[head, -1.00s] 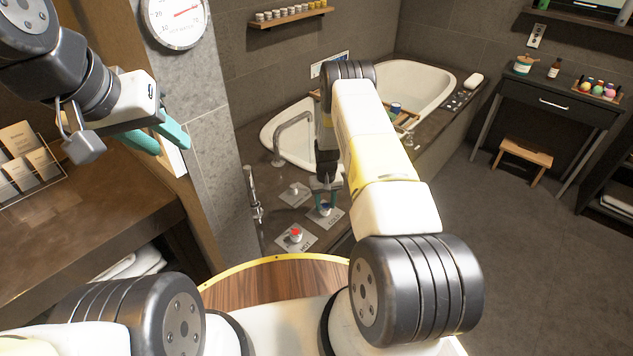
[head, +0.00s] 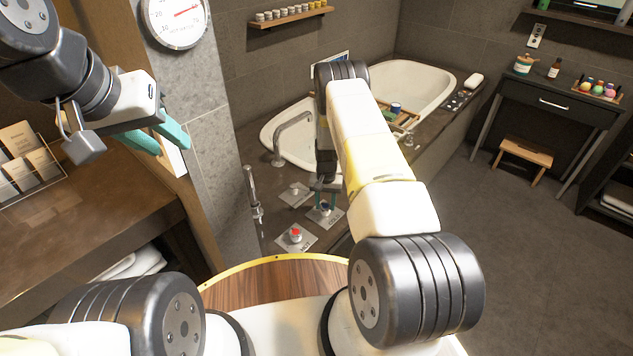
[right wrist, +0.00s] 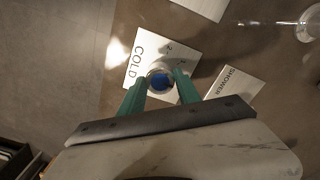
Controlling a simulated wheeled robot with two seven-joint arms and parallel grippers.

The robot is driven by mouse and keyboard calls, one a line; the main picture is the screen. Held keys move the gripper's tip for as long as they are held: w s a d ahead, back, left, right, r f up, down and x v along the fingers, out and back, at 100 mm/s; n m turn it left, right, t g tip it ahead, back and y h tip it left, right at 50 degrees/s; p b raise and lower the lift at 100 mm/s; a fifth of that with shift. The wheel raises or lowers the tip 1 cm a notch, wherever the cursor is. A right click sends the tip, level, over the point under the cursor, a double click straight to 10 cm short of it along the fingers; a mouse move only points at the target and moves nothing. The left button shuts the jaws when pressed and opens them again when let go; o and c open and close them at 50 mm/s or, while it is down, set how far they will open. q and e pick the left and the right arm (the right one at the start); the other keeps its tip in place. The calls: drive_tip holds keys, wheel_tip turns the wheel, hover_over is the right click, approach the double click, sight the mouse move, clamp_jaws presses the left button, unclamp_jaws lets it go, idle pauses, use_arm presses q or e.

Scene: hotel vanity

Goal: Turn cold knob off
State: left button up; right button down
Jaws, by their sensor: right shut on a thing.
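The cold knob (head: 325,208) has a blue cap and stands on a white plate marked COLD (head: 333,220) on the tub's dark ledge. In the right wrist view the blue-capped knob (right wrist: 158,82) sits between the two teal fingertips, and the COLD plate (right wrist: 140,62) lies around it. My right gripper (head: 325,206) reaches down from above and is shut on the cold knob. The fingers partly hide the knob's sides. My left gripper (head: 172,149) is open and empty, held above the wooden counter at the left, far from the knob.
A red-capped hot knob (head: 295,235) stands just in front-left of the cold one. A shower knob (head: 294,188) is behind-left, its SHOWER plate (right wrist: 233,84) close by in the wrist view. A tall faucet (head: 283,135) and hand shower (head: 253,190) rise nearby.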

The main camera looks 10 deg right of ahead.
sight(325, 205)
drive_tip(key=shift+w, duration=0.1)
drive_tip(key=c, duration=0.9)
unclamp_jaws()
drive_tip(key=shift+o, duration=0.2)
drive_tip(key=shift+r, duration=0.1)
wheel_tip(325, 205, up, 8)
drive_tip(key=shift+f, duration=0.15)
